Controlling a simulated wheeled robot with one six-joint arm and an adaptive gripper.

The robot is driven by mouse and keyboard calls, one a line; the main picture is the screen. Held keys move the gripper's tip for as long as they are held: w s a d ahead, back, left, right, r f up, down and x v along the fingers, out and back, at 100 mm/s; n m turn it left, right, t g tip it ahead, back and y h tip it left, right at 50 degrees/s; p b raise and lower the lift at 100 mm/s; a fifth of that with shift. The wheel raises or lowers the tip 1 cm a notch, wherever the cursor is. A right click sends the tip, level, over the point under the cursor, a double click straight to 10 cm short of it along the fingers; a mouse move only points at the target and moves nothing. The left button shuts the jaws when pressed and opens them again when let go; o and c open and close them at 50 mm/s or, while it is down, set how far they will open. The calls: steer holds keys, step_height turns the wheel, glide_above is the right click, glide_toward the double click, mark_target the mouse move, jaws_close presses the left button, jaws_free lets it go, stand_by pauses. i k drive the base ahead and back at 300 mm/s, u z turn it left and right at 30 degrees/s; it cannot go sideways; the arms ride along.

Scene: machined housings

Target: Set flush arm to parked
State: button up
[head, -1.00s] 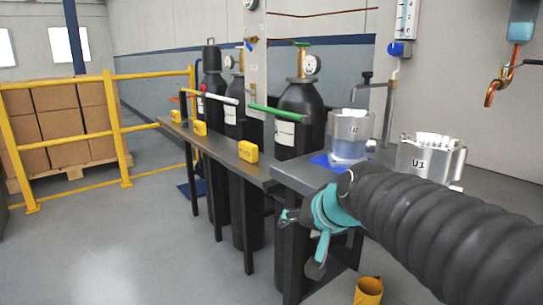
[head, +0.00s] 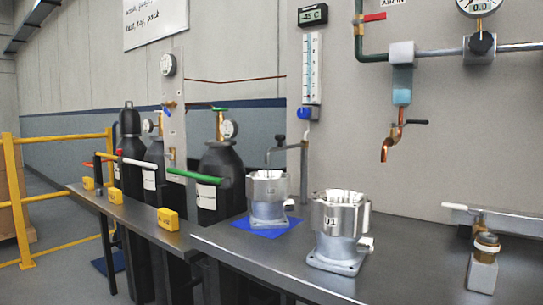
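A thin grey swing arm (head: 287,147), which looks like the flush arm, reaches left from a post behind the bench. Its downturned tip is above or just behind the housing marked U2; I cannot tell which. The silver U2 housing (head: 268,200) stands upright on a blue mat (head: 262,233). A second silver housing, marked U1 (head: 340,230), stands upright to its right, nearer me, on the bare bench. No label for a parked position is readable on the arm. My gripper is out of the picture.
The dark bench (head: 300,262) has clear room in front of the housings. Black gas cylinders (head: 220,170) stand behind a narrower shelf with yellow blocks (head: 168,219). A copper spout (head: 391,140) hangs at right, above a small fitting (head: 484,262). A yellow rail (head: 20,205) stands left.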

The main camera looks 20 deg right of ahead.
mark_target(304, 144)
steer(key=k, duration=1.35)
steer(key=u, duration=0.5)
steer(key=i, duration=1)
steer(key=z, duration=0.5)
